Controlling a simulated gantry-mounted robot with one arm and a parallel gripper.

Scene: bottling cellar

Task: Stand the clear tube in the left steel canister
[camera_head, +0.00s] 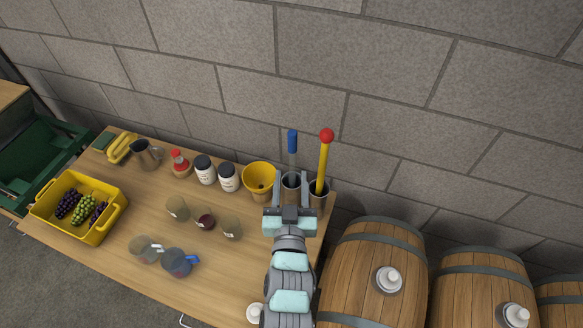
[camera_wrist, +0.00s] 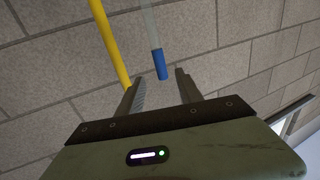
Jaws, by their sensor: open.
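The clear tube (camera_head: 292,160) with a blue end stands upright in the head view, its lower end inside the mouth of the left steel canister (camera_head: 291,180). Its bottom inside the canister is hidden. The tube's blue end also shows in the wrist view (camera_wrist: 159,64), just beyond the fingertips and in line with the gap between them. My gripper (camera_head: 291,196) is in front of the canister and covers part of it. In the wrist view my gripper (camera_wrist: 160,84) is open, with nothing between its fingers.
A yellow rod (camera_head: 323,165) with a red ball stands in the right steel canister (camera_head: 318,198), close to the tube. A yellow funnel-like bucket (camera_head: 259,176) and white jars (camera_head: 228,180) stand to the left. Cups and a yellow grape crate (camera_head: 103,228) occupy the table. Barrels (camera_head: 370,270) stand at right.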

